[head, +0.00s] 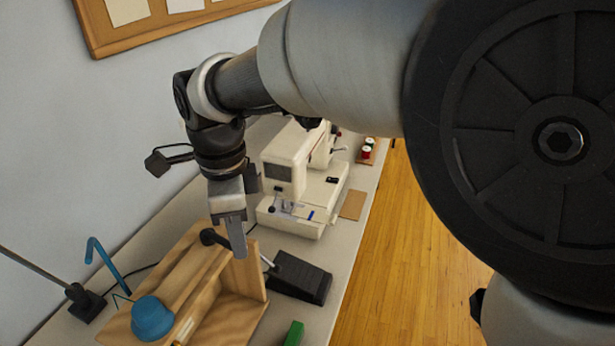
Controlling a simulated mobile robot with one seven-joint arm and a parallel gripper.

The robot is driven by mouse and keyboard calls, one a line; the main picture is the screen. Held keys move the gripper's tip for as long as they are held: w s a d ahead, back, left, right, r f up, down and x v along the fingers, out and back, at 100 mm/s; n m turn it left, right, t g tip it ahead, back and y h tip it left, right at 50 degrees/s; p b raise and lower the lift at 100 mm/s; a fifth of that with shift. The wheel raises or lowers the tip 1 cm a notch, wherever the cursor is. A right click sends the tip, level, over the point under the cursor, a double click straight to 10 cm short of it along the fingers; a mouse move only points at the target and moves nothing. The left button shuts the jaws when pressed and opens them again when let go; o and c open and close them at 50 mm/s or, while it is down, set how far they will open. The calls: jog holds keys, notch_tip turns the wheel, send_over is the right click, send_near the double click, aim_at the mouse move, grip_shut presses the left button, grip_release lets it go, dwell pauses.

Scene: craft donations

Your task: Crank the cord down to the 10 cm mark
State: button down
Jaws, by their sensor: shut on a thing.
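A wooden stand (180,285) with a base, a sloping board and an upright panel sits at the near end of the table. A black crank knob (208,237) shows at the panel's top, beside my fingers. My gripper (236,240) points down at the panel and is shut on the knob, partly covering it. A pale rod (266,260) shows just right of the panel. A blue rounded object (152,318) sits at the stand's near left. A small pale strip (185,328) beside it is too small to read. I cannot make out the cord or the 10 cm mark.
A cream sewing machine (300,185) stands behind my gripper, and a black pedal (298,278) lies right of the stand. A green block (293,333) is at the front. A blue hooked rod (103,258) and a black-based lamp or stand (85,302) are at left.

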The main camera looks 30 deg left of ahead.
jog(key=shift+s+a+r+m+p, duration=0.1)
jog(key=shift+s+a+m+p, duration=0.25)
jog(key=shift+s+a+p, duration=0.65)
jog(key=shift+s+a+f+m+p, duration=0.15)
jog(key=shift+s+a+m, duration=0.4)
jog(key=shift+s, duration=0.95)
jog(key=shift+s+a+r+m+p, duration=0.2)
jog(key=shift+s+a+p, duration=0.4)
jog(key=shift+s+a, duration=0.5)
jog(key=shift+s+a+m+p, duration=0.4)
jog(key=shift+s+a+m, duration=0.15)
jog(key=shift+m, duration=0.45)
jog(key=a+m+p, duration=0.2)
jog(key=a+m, duration=0.1)
jog(key=m, duration=0.1)
jog(key=shift+a+m+p, duration=0.15)
jog(key=shift+m+p, duration=0.15)
jog(key=shift+p, duration=0.1)
jog(key=a+m+p, duration=0.2)
jog(key=m+p, duration=0.1)
jog(key=shift+w+a, duration=0.2)
jog(key=shift+w, duration=0.05)
jog(key=shift+w+a+m+p, duration=0.35)
jog(key=shift+a+m, duration=0.1)
jog(key=shift+m, duration=0.3)
jog(key=shift+w+a+m+p, duration=0.2)
jog(key=shift+a+m+p, duration=0.2)
jog(key=shift+m, duration=0.35)
